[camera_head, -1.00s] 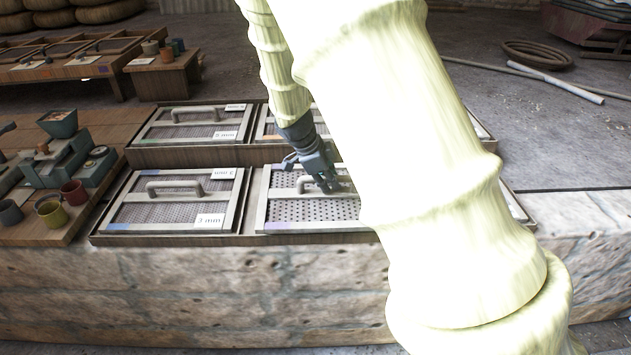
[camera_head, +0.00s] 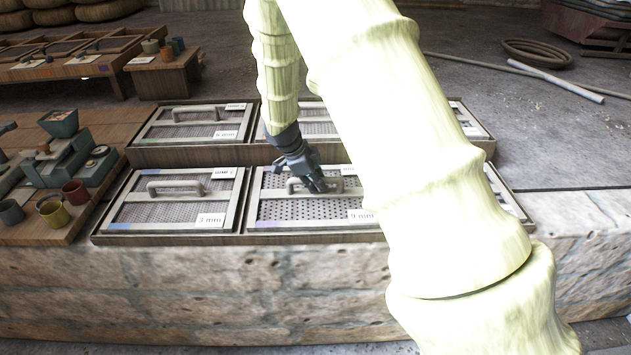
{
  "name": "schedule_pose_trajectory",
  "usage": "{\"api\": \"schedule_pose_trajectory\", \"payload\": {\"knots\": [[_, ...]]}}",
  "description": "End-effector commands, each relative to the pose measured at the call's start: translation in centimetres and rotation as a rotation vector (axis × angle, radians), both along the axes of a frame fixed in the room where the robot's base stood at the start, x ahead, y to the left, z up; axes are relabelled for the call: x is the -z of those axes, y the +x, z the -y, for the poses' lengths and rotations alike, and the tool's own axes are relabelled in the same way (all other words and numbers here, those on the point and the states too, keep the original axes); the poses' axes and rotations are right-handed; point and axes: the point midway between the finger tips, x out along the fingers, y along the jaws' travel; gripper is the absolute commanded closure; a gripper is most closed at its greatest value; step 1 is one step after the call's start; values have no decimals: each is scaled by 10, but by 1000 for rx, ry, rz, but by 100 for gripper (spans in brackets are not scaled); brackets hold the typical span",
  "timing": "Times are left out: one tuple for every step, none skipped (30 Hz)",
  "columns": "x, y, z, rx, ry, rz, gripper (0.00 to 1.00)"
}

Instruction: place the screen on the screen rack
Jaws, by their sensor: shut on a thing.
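A framed perforated screen (camera_head: 300,210) labelled 9 mm lies in the front row of the wooden screen rack (camera_head: 165,239), just right of the 3 mm screen. It looks almost flat; I cannot tell whether it rests fully on the rack. My gripper (camera_head: 319,186) is shut on the screen's handle (camera_head: 297,181), near its middle. My arm hides the right part of this screen and of the rack.
The 3 mm screen (camera_head: 172,212) lies close on the left. Another screen (camera_head: 192,131) lies in the back row. A small table (camera_head: 50,225) with cups stands at the left. Coiled hose and a pale pipe (camera_head: 555,80) lie on the floor behind right.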

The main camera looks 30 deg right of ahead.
Motion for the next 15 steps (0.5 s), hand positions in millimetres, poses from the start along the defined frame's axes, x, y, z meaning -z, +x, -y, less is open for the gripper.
{"api": "schedule_pose_trajectory", "payload": {"knots": [[-1, 1, 0, 0, -1, 2, 100], [-1, 1, 0, 0, -1, 2, 100], [-1, 1, 0, 0, -1, 2, 100], [-1, 1, 0, 0, -1, 2, 100], [-1, 0, 0, 0, -1, 2, 100], [-1, 1, 0, 0, -1, 1, 100], [0, 1, 0, 0, -1, 1, 100], [1, 0, 0, 0, -1, 1, 100], [2, 0, 0, 0, 0, 0, 78], [1, 0, 0, 0, 1, 1, 73], [1, 0, 0, 0, 1, 1, 68], [1, 0, 0, 0, 1, 1, 60], [1, 0, 0, 0, 1, 1, 60], [1, 0, 0, 0, 1, 1, 60], [1, 0, 0, 0, 1, 1, 60]]}}
